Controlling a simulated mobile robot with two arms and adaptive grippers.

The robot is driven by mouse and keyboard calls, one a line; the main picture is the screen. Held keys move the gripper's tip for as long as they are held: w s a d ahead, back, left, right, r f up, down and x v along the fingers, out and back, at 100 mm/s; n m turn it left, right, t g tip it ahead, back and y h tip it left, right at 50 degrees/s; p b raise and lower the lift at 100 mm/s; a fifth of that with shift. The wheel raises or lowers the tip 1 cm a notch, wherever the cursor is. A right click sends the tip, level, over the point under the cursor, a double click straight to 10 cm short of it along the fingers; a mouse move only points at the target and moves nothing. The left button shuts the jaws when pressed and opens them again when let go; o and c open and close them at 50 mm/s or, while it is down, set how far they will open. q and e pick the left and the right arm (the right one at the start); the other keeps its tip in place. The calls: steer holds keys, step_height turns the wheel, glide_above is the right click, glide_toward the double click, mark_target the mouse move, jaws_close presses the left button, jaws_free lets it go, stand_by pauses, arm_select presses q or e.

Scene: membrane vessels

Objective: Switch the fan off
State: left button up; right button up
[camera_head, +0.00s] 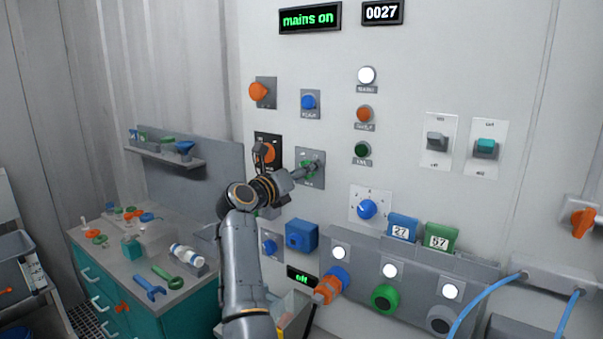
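A large grey wall panel (400,60) carries many knobs, buttons and switches; their small labels are too blurred for me to tell which one is the fan's. My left gripper (312,170) is at a green control (305,163) on a grey plate, left of the panel's middle. Its fingers look together, with nothing visible held. They partly hide the green control, and I cannot tell whether they touch it. A blue button (309,102) sits above it. A white, an orange (363,114) and a dark green button (362,149) stand in a column to the right. My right gripper is not in view.
Displays read "mains on" (310,18), "0027" (382,12) and "off" (303,279). Two switches (437,140) are at the right. A ledge with round connectors (384,298) and blue cables juts out below. A teal cabinet (172,312) with tools stands left.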

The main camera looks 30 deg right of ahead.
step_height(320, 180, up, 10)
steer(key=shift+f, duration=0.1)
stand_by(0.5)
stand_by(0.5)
